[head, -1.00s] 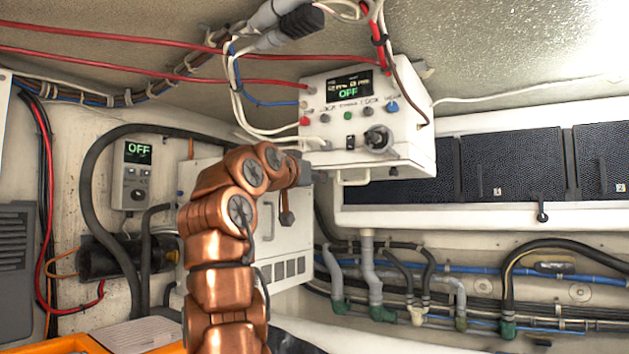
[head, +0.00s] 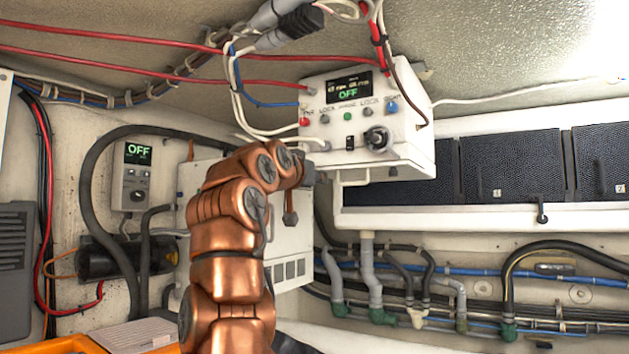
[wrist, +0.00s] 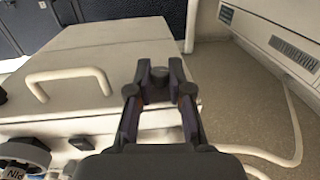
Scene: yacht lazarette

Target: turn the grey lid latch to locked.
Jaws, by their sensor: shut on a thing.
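The grey lid latch (wrist: 159,76) is a small dark grey piece at the right side of a white lid (wrist: 105,55) in the wrist view. My gripper (wrist: 159,74) has its two dark fingers on either side of it, shut on it. The fingers cover part of the latch, and I cannot read its turn position. In the head view my copper arm reaches up to the left side of a white control box (head: 405,125); the fingers and latch cannot be made out there.
A pale loop handle (wrist: 66,80) stands on the lid. A dark knob (head: 377,138) projects from the box front. White and red cables hang close above the arm. A white cabinet (head: 290,235) stands behind it. A pale hose (wrist: 296,130) runs at the right of the wrist view.

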